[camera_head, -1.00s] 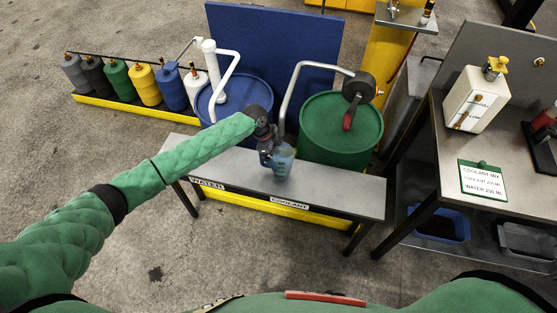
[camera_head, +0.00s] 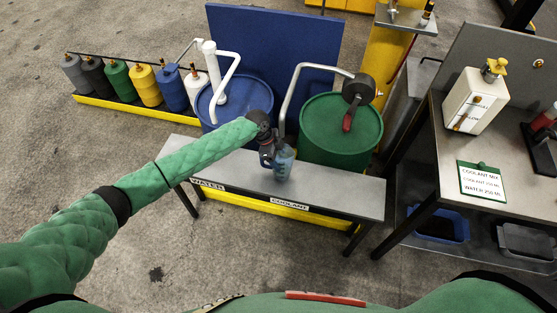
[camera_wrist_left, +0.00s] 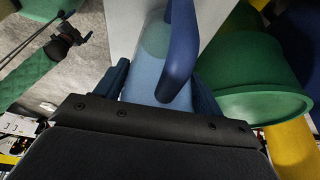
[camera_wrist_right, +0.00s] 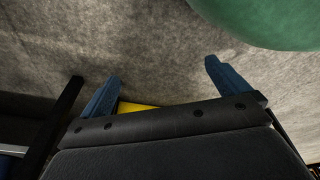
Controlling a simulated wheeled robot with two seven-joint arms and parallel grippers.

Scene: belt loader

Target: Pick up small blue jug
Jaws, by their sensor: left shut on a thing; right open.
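The small blue jug (camera_head: 284,165) is at the middle of the grey bench, in front of the green drum. My left gripper (camera_head: 270,156) reaches in from the left and is shut on it. In the left wrist view the light blue jug (camera_wrist_left: 156,75), with its dark blue handle (camera_wrist_left: 181,50), sits between the left gripper's fingers (camera_wrist_left: 160,90). I cannot tell whether the jug's base touches the bench. My right gripper (camera_wrist_right: 162,92) shows only in the right wrist view, open and empty above the floor.
The grey bench (camera_head: 335,195) carries WATER and COOLANT labels. Behind it stand a blue drum (camera_head: 255,95) and a green drum (camera_head: 325,145) with bent pipes. A table at right holds a white canister (camera_head: 473,100) and a coolant mix sign (camera_head: 482,181). Several coloured bottles stand at left.

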